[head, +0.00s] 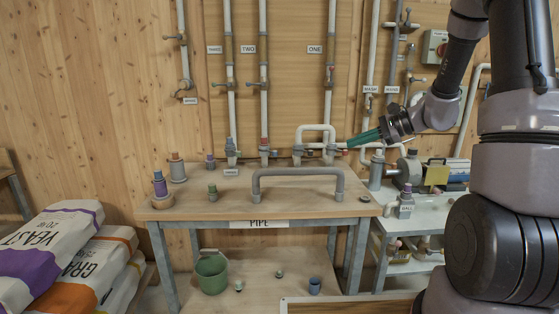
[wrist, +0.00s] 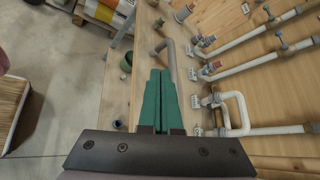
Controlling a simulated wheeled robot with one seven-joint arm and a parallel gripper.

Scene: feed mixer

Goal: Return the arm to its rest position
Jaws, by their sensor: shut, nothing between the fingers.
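My gripper (head: 352,142) has green fingers and shows at the right of the head view, in front of the pipework and above the right end of the table. In the wrist view the green fingers (wrist: 160,75) lie side by side, shut, with nothing between them. My arm comes down from the upper right of the head view and is bent, with the gripper pointing left. The gripper is apart from the grey pipe handle (head: 297,172), which stands on the table below and left of it.
The wooden table (head: 225,201) labelled PIPE carries several fittings. White pipes (head: 264,70) with valves run up the wall behind it. A green bucket (head: 211,272) stands on the lower shelf. Feed sacks (head: 55,245) lie at left. A second bench (head: 428,205) with a pump stands at right.

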